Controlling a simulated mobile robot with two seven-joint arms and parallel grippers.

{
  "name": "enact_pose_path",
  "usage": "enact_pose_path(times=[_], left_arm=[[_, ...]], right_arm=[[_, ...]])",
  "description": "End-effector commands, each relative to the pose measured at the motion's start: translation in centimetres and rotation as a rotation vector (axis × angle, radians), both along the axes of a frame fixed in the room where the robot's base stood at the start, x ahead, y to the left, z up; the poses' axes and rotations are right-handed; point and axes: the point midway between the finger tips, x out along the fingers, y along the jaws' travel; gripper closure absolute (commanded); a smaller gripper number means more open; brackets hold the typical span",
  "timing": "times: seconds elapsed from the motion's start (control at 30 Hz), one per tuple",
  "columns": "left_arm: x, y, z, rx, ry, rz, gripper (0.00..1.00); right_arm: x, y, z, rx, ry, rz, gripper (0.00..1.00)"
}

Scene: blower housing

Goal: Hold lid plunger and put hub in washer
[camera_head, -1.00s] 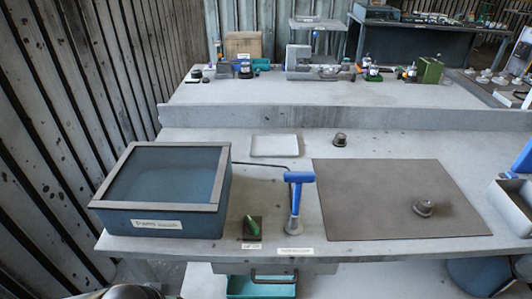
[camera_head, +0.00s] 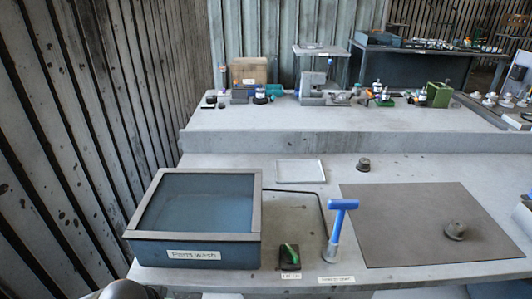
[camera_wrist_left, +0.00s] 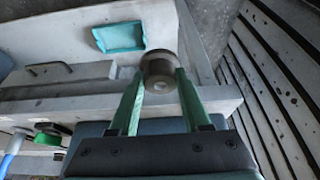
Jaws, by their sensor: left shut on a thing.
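The parts washer (camera_head: 195,252), a blue box with a grey rim, stands at the left of the bench; I cannot tell whether a clear lid covers it. In front of its right side is a small black plunger block with a green top (camera_head: 289,256), labelled in small print; a green-topped piece also shows in the left wrist view (camera_wrist_left: 48,139). My left gripper (camera_wrist_left: 157,80) is shut on a grey round hub (camera_wrist_left: 158,70), held between its green fingers near the bench's front edge. My right gripper is not in view.
A blue T-handled tool (camera_head: 340,225) stands upright right of the plunger. A brown mat (camera_head: 420,210) bears a grey stepped part (camera_head: 455,230); another round part (camera_head: 364,164) sits behind it. A white tray (camera_head: 300,171) lies behind. A teal bin (camera_wrist_left: 120,37) shows below the bench.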

Motion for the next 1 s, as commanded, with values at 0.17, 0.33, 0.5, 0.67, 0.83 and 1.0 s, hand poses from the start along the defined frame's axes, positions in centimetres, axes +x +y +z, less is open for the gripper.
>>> enact_pose_path(times=[0.17, 0.33, 0.5, 0.67, 0.83, 1.0], left_arm=[[0.0, 0.0, 0.0, 0.0, -0.002, 0.0, 1.0], [0.0, 0.0, 0.0, 0.0, -0.002, 0.0, 1.0], [0.4, -0.3, 0.6, -0.001, -0.005, 0.017, 1.0], [1.4, -1.3, 2.5, -0.002, -0.011, 0.092, 1.0], [2.7, -2.6, 5.8, -0.001, -0.013, 0.218, 1.0], [3.6, -3.5, 9.5, 0.001, -0.013, 0.35, 1.0]], right_arm=[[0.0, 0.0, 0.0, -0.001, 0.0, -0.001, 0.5], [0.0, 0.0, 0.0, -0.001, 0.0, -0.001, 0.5], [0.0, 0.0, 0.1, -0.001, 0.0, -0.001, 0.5], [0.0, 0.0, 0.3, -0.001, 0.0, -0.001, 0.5], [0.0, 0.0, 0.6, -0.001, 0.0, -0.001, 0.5], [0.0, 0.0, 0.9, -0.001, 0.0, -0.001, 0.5]])
